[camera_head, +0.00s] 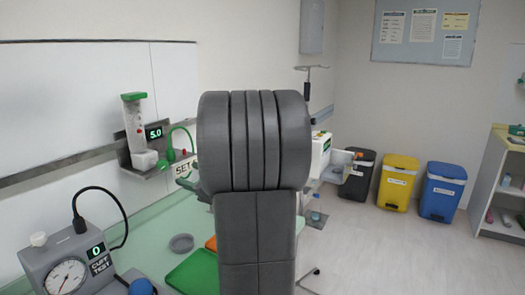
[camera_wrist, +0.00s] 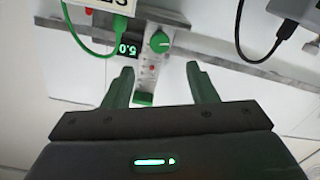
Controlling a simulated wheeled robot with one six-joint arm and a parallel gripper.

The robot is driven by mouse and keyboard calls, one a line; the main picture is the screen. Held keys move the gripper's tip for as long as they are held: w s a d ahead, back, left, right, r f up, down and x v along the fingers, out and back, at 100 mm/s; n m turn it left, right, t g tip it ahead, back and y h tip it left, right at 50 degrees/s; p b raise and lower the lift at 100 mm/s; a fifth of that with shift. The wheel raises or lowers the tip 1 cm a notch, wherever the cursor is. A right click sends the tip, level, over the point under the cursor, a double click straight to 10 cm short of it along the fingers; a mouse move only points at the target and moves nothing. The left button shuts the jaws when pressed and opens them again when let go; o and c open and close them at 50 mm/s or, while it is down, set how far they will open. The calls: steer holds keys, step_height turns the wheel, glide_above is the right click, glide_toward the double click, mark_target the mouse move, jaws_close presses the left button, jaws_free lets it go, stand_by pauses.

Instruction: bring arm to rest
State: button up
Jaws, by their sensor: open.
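My gripper (camera_wrist: 160,68) is open in the wrist view, its two dark green fingers apart. Between and beyond the fingers is a white wall unit (camera_wrist: 147,72) with a green knob and a display reading 5.0. Nothing is seen held. In the head view, my dark grey arm rises up the middle of the picture and hides what lies behind it; my gripper does not show there. The same wall unit (camera_head: 133,112) is on the wall rail to the left of my arm.
A gauge box (camera_head: 68,268) stands at the lower left. A green tray (camera_head: 193,272) and a grey round dish (camera_head: 181,243) lie on the pale green counter (camera_head: 150,238). Black, yellow (camera_head: 398,183) and blue bins (camera_head: 441,192) stand at the right. Open floor lies before them.

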steer(key=shift+n, duration=0.8)
steer(key=b+x, duration=0.2)
steer(key=x, duration=0.5)
steer(key=shift+a+r, duration=0.1)
steer(key=shift+r, duration=0.05)
